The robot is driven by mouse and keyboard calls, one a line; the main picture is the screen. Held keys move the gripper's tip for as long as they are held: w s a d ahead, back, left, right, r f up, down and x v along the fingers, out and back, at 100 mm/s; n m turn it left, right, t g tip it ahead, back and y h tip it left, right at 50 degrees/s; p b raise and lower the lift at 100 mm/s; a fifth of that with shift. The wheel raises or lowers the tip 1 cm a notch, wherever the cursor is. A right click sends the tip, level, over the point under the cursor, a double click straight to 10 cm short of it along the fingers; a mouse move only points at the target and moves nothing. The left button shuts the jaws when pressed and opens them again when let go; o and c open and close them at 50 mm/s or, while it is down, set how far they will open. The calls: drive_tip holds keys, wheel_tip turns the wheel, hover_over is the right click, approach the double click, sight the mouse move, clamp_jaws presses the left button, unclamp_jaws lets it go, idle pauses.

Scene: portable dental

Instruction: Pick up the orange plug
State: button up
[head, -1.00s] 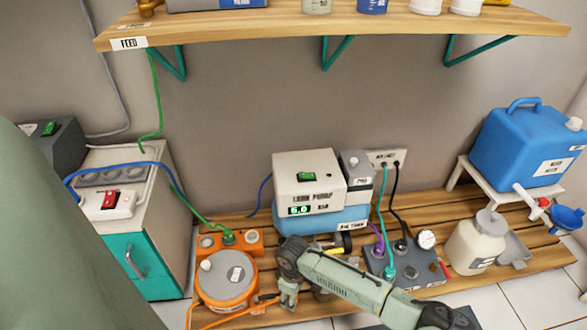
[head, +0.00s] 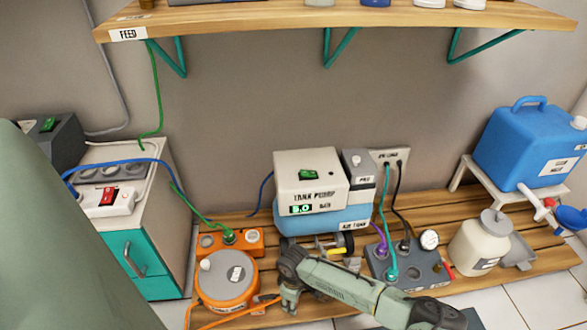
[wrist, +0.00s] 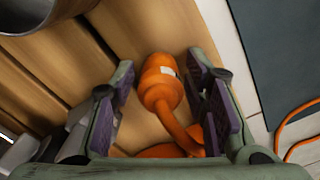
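The orange plug (wrist: 160,80) lies over the wooden slats in the wrist view, with a pale label on its side and its thick orange cable running down toward the bottom of the picture. My gripper (wrist: 161,72) is open, with one purple-padded finger on each side of the plug. Gaps show between the plug and both pads. In the head view my gripper (head: 289,302) is low over the front of the slatted platform, just right of the orange cable reel (head: 226,281). The plug is mostly hidden there by my gripper.
The tank pump (head: 311,180) on its blue tank stands behind my arm. A grey socket box (head: 410,268) with teal, purple and black cables is to the right. An orange socket block (head: 248,241) sits behind the reel. A grey cylinder (wrist: 40,14) shows at the wrist view's upper left.

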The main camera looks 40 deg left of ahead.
clamp_jaws()
drive_tip(key=shift+r, duration=0.15)
idle(0.4)
drive_tip(key=shift+r, duration=0.3)
wheel_tip(320, 180, up, 3)
drive_tip(key=shift+s+r+p, duration=0.1)
drive_tip(key=shift+p, duration=0.65)
drive_tip(key=s+d+p, duration=0.2)
drive_tip(key=s+d, duration=0.6)
drive_tip(key=s, duration=0.5)
drive_tip(key=shift+s+d+r, duration=0.15)
drive_tip(key=shift+d+r, duration=0.25)
drive_tip(key=shift+r, duration=0.05)
